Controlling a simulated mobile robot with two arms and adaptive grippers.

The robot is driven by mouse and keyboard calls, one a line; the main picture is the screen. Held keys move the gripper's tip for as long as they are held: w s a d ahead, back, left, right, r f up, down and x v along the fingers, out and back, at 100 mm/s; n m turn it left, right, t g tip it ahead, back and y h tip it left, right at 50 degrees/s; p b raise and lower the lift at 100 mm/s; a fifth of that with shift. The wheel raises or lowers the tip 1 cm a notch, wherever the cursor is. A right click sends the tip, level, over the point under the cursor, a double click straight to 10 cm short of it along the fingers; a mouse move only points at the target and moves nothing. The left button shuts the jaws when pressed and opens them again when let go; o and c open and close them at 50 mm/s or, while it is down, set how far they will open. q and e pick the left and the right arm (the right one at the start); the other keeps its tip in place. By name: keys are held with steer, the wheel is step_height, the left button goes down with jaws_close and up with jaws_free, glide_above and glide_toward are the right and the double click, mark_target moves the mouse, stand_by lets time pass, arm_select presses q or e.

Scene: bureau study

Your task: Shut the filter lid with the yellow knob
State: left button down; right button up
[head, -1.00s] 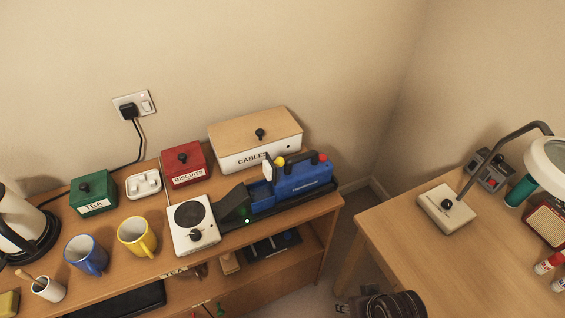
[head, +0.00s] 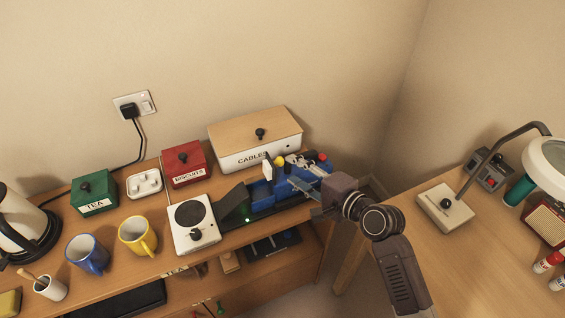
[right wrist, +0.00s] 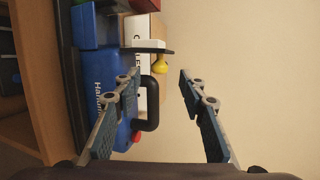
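The blue machine (head: 262,190) stands on the wooden sideboard. Its filter lid (head: 267,167) stands up on edge near the machine's left end, with the yellow knob (head: 280,161) on its right face. In the right wrist view the lid (right wrist: 150,50) shows nearly edge-on, and the yellow knob (right wrist: 160,65) lies beyond and between the fingertips. My right gripper (head: 297,172) is open and empty over the machine, to the right of the knob and apart from it. Its two spread fingers also show in the right wrist view (right wrist: 159,75). My left gripper is not in view.
A black carry handle (right wrist: 150,105) rises from the machine close to the fingers. The cables box (head: 255,140) stands behind it, and a white hotplate (head: 192,225) stands left. The desk (head: 440,265) is at right. The wall is close behind.

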mark_target(282, 164)
steer(key=shift+p+x, duration=0.3)
steer(key=shift+x, duration=2.7)
steer(key=shift+f, duration=0.1)
jaws_close()
